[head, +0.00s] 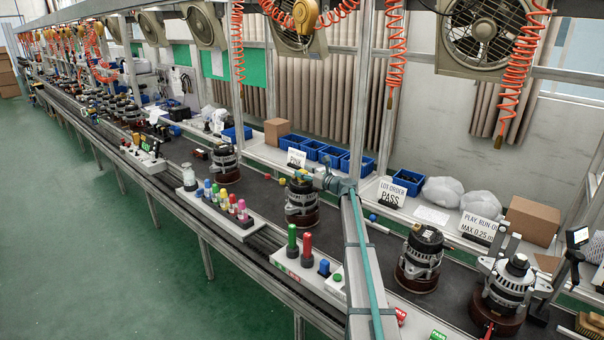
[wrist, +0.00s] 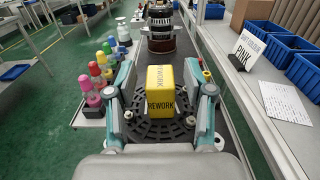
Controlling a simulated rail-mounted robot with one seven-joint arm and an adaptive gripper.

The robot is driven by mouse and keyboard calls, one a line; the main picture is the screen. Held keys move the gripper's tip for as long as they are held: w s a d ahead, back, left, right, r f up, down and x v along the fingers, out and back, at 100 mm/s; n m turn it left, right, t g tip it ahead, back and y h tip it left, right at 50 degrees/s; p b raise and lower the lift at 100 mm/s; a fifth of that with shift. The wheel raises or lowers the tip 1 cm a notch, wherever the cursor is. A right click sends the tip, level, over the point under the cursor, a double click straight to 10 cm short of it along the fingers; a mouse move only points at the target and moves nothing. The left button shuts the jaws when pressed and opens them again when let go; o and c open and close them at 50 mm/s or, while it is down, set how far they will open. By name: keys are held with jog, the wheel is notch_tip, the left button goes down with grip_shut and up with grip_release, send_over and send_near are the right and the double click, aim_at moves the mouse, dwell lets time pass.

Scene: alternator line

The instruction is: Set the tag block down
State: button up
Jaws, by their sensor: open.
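The tag block (wrist: 160,90) is a yellow block marked REWORK. In the wrist view it stands upright on the dark, slotted round top of an alternator (wrist: 183,131). My gripper (wrist: 162,98) is open, with one finger on each side of the block and a visible gap on both sides. In the head view my gripper (head: 324,180) is at the top of an alternator (head: 303,207) on the dark line. I cannot make out the block clearly there.
Another alternator (wrist: 160,28) stands farther along the line. A rack of coloured bottles (head: 222,207) runs along the near edge. Blue bins (head: 330,155) and a PINK sign (head: 296,158) stand on the back shelf. More alternators (head: 420,258) stand to the right.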

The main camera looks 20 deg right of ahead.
jog(key=shift+o, duration=0.6)
jog(key=b+v, duration=0.3)
jog(key=v, duration=0.6)
jog(key=shift+d, duration=0.25)
jog(key=shift+s, duration=0.1)
jog(key=shift+d, duration=0.1)
